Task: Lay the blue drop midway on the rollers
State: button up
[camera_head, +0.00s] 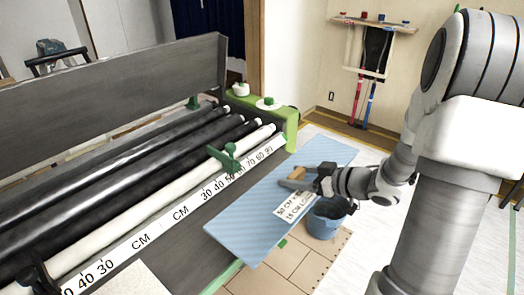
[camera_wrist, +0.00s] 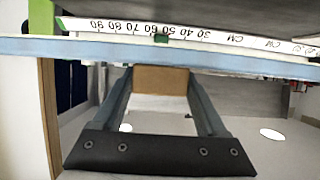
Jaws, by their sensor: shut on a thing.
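The blue drop (camera_head: 262,212) is a long, light-blue striped sheet with a white printed label, right of the paster's front edge. Its edge runs across the upper wrist view (camera_wrist: 200,49). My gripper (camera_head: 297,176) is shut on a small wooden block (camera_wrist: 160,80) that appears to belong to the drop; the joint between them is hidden. The rollers (camera_head: 140,202) lie left of the drop, several black and white ones side by side. The drop appears beside the rollers, not over them; its height is hard to judge.
A white CM scale (camera_head: 160,228) runs along the rollers' front, with a green clamp (camera_head: 228,158) on it. A grey panel (camera_head: 110,88) stands behind the rollers. A blue bucket (camera_head: 325,218) is beside the drop. A green end frame (camera_head: 270,115) bounds the far end.

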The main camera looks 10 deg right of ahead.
jog(key=shift+w+r, duration=0.1)
jog(key=shift+r, duration=0.2)
jog(key=w+a+m+t+h+p, duration=0.2)
jog(key=w+a+m+h+p, duration=0.3)
jog(key=p, duration=0.5)
jog(key=a+m+h, duration=0.2)
jog(key=a, duration=0.1)
jog(key=shift+w+a+r+t+h, duration=0.2)
jog(key=shift+a+r+t+h, duration=0.1)
jog(key=shift+a+t+h, duration=0.1)
jog(key=shift+a, duration=0.15)
